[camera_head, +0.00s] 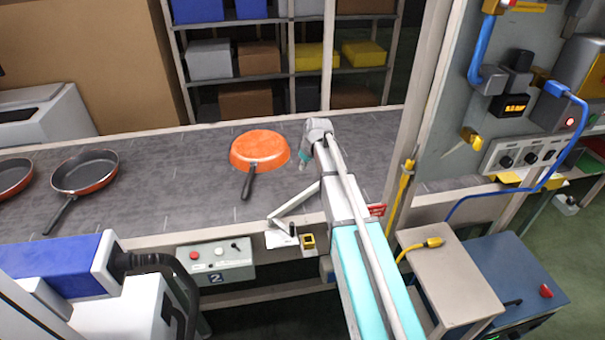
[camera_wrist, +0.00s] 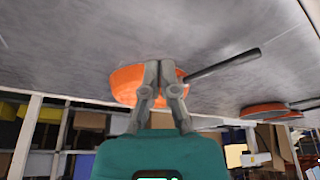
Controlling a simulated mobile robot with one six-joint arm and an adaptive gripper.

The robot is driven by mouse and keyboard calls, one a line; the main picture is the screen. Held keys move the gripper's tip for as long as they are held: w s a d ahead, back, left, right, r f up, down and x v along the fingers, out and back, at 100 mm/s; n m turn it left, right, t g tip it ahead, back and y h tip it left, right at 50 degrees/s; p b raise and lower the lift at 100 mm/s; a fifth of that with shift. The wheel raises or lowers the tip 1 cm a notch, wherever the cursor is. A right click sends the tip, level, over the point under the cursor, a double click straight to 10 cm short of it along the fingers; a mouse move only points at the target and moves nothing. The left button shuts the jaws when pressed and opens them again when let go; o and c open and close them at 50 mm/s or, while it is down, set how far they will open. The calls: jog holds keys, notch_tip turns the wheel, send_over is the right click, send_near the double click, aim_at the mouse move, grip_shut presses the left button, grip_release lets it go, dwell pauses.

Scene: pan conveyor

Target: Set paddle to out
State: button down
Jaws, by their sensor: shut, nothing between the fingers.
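A thin pale bar (camera_head: 296,199), which looks like the paddle, slants over the near edge of the conveyor belt (camera_head: 215,205). Its right end meets my arm's outline in the head view, so I cannot tell whether it passes behind. It is not clearly visible in the wrist view. My gripper (camera_head: 302,167) hangs over the belt beyond the bar and to the right of an orange pan. In the wrist view my gripper (camera_wrist: 165,63) has its fingertips together and empty, in front of the pan (camera_wrist: 126,84). I cannot tell if it touches the pan.
The upturned orange pan (camera_head: 260,147) lies on the belt, handle toward me. More pans (camera_head: 85,172) lie at the left. A control box (camera_head: 215,260) marked 2 hangs below the belt edge. A post (camera_head: 415,120) and a panel (camera_head: 520,100) stand at the right.

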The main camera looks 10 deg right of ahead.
jog(key=shift+b+x, duration=4.6)
jog(key=shift+x, duration=0.4)
jog(key=s, duration=0.1)
jog(key=d, duration=0.1)
jog(key=s, duration=0.1)
jog(key=shift+s+d+r, duration=0.2)
jog(key=shift+s+d, duration=0.05)
jog(key=shift+s, duration=0.05)
jog(key=shift+s+d, duration=0.35)
jog(key=shift+s, duration=0.05)
